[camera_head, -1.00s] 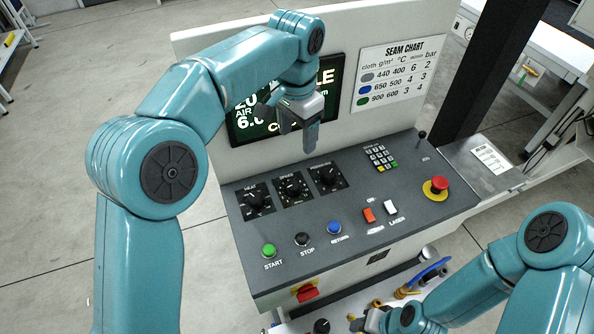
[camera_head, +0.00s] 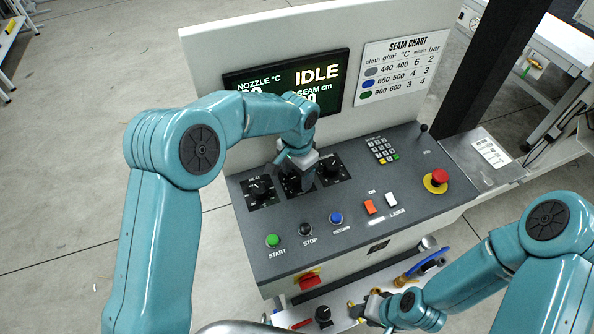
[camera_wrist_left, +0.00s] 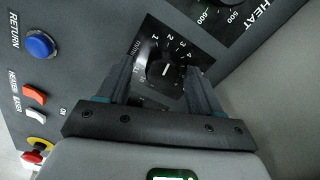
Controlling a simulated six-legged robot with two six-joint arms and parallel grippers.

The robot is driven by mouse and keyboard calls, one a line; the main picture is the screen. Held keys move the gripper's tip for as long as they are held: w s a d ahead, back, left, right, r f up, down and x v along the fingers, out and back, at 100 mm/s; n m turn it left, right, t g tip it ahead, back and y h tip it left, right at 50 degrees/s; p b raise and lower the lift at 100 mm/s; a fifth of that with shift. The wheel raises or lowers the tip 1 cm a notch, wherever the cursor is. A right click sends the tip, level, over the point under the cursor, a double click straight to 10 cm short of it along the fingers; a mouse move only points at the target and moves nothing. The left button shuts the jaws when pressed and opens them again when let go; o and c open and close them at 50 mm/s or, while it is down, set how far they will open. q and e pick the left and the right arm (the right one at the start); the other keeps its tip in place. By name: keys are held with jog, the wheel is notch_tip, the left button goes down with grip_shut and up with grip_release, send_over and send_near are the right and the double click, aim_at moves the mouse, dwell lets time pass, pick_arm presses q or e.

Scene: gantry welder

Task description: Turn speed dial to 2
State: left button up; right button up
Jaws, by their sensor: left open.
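The speed dial (camera_head: 290,186) is the middle of three dials on the sloping grey console, mostly hidden behind my left gripper in the head view. In the left wrist view its round black knob (camera_wrist_left: 164,71) shows, with 1 to 4 printed around it; I cannot read its setting surely. My left gripper (camera_head: 297,176) is open over the dial, pointing down. Its two fingers stand on either side of the knob; whether they touch it I cannot tell. My right gripper (camera_head: 372,307) is low at the front, beyond the console's front edge, too small to judge.
The heat dial (camera_head: 260,190) is close on the left and the pressure dial (camera_head: 330,169) close on the right. Green start (camera_head: 272,241), black stop and blue return (camera_head: 336,218) buttons lie in front. The screen (camera_head: 322,78) rises behind. A red emergency button (camera_head: 439,176) is at right.

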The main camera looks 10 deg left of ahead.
pick_arm(q)
jog(key=shift+w+a+f, duration=0.1)
jog(key=shift+a+f, duration=0.05)
jog(key=shift+f, duration=0.05)
jog(key=c, duration=1.1)
jog(key=shift+o, duration=0.2)
jog(key=shift+f+n+b, duration=0.15)
jog(key=shift+n+b, duration=0.35)
jog(key=shift+b, duration=0.2)
jog(key=shift+n, duration=0.3)
jog(key=shift+r, duration=0.25)
jog(key=o, duration=1.1)
jog(key=shift+c, duration=0.2)
